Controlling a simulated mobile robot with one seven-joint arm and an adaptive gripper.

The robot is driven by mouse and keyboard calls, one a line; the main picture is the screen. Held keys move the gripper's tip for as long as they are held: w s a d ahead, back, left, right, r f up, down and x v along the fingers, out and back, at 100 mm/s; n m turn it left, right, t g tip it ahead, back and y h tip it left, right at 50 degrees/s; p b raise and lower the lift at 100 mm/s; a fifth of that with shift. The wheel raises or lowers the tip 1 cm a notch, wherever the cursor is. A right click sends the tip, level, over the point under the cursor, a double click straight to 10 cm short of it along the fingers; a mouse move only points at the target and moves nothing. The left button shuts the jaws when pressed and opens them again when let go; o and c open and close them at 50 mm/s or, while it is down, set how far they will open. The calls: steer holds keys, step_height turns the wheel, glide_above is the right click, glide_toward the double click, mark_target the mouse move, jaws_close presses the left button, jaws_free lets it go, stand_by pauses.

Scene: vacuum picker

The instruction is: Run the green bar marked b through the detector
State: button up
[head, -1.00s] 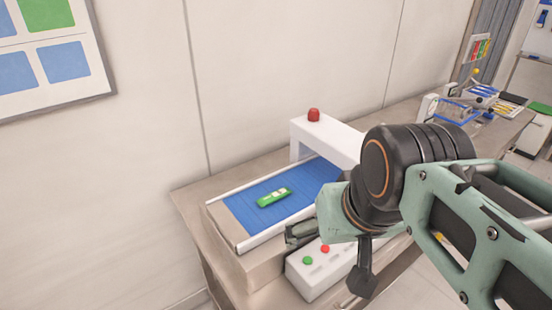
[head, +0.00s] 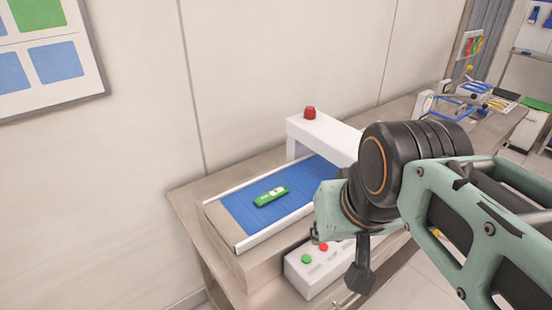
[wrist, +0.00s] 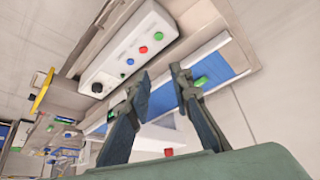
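The green bar (head: 271,196) with a pale label lies flat on the blue conveyor belt (head: 240,210), in front of the detector. Its marking is too small to read. In the wrist view the bar (wrist: 201,81) shows just beyond my right-hand finger. The detector is a white arch (head: 299,133) over the belt, with a red lamp (head: 310,112) on top. My gripper (wrist: 160,75) is open and empty, its fingers apart above the area between belt and control box.
A white control box (head: 298,277) with a green button (head: 306,258) and a red button (head: 323,246) stands along the belt's near side. More buttons show in the wrist view. The bench continues back right to blue equipment (head: 475,90). A wall stands behind.

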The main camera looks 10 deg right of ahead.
jaws_close()
stand_by(1.1)
